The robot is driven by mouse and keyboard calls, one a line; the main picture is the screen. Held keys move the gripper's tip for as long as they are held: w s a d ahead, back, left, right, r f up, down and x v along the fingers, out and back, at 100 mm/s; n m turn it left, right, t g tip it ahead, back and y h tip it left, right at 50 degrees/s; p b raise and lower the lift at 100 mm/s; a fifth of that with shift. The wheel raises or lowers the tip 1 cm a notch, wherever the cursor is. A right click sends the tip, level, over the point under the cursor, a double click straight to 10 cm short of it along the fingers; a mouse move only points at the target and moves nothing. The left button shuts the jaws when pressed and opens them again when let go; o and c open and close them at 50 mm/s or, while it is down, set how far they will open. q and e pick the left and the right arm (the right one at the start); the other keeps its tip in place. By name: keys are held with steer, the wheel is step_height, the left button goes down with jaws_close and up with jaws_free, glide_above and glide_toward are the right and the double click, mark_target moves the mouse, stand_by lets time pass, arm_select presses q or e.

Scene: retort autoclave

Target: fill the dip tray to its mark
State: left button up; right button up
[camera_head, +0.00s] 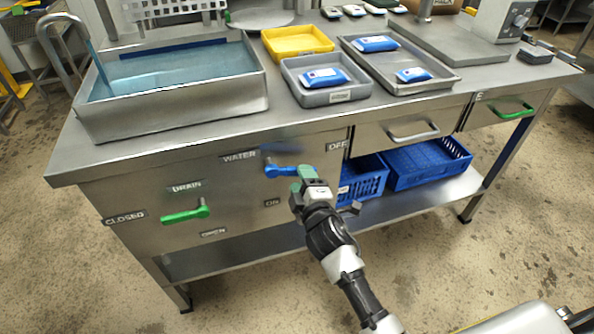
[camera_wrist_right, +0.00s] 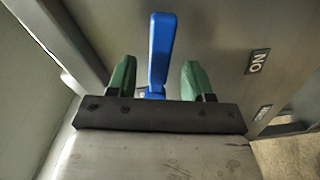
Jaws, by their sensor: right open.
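The dip tray (camera_head: 175,118) is a deep steel basin at the left of the bench, holding blue liquid (camera_head: 175,70). A dark blue band (camera_head: 165,50) runs along its inner back wall, above the liquid. A bent spout (camera_head: 60,22) stands at its left, with a blue stream running down into the tray.
The green DRAIN lever (camera_head: 186,214) points left toward CLOSED. Grey (camera_head: 345,95) and yellow (camera_head: 297,42) bins and a steel tray (camera_head: 432,86) with blue packs sit right of the basin. Blue crates (camera_head: 430,165) stand on the lower shelf, right of my gripper.

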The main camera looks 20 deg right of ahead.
mark_target(297, 175)
steer(key=shift+w, duration=1.8)
jaws_close()
